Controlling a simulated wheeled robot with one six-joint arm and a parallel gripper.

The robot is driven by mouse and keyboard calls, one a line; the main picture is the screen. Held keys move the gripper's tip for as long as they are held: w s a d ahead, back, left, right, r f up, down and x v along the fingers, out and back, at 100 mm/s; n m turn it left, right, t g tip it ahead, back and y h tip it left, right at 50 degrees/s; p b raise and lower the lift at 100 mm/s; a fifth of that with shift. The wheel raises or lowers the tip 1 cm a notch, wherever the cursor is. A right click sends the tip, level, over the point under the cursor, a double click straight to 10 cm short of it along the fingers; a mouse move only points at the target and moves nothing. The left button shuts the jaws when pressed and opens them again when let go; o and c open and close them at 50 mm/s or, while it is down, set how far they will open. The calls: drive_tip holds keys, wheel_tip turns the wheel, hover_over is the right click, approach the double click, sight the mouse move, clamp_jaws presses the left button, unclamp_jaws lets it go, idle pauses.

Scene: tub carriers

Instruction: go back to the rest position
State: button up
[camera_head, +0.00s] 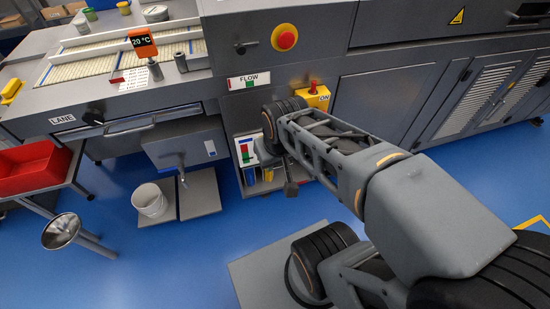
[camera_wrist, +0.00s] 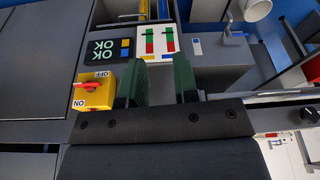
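My gripper (camera_wrist: 162,70) shows in the wrist view with two dark green fingers. They stand apart with a gap between them and hold nothing. Beyond the fingertips is a white card (camera_wrist: 156,41) with red and green bars. A yellow switch box (camera_wrist: 95,86) with a red handle and ON/OFF marks is left of the fingers; it is also in the head view (camera_head: 318,98). In the head view my arm reaches toward the machine front below the FLOW label (camera_head: 248,81), and it hides most of my gripper there.
A black OK panel (camera_wrist: 107,50) is beside the card. Blue floor (camera_head: 120,270) is open in front.

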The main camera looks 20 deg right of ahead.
wheel_tip(320, 180, up, 13)
drive_tip(key=p, duration=1.1)
drive_tip(key=shift+s+a+t+p, duration=0.15)
drive_tip(key=shift+a+t+p, duration=0.05)
drive_tip(key=shift+t+p, duration=0.15)
